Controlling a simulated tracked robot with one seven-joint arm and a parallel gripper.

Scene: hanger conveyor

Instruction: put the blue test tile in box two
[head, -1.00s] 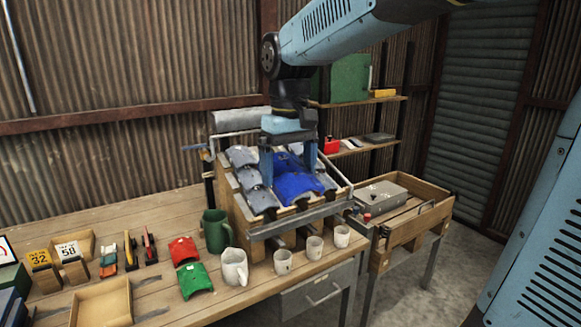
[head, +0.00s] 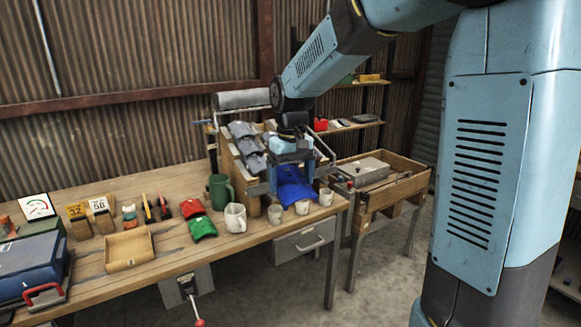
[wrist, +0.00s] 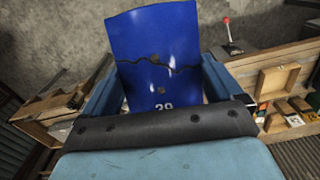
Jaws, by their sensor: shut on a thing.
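My gripper (head: 291,178) is shut on a blue tile (head: 295,192) in the head view. It holds the tile in front of the sloped rack, just above or behind the small white cups; the gap is hard to judge. In the wrist view the blue tile (wrist: 155,45) sits between the fingers of my gripper (wrist: 160,85). It is curved and glossy, with a dark jagged line across it and the white number 39, partly hidden. An open wooden box (head: 129,263) stands at the front left of the bench. No label reading box two shows.
The rack holds several grey tiles (head: 250,145). Number cards and a blue case (head: 32,268) are at left. A wooden trough (head: 392,190) is at right.

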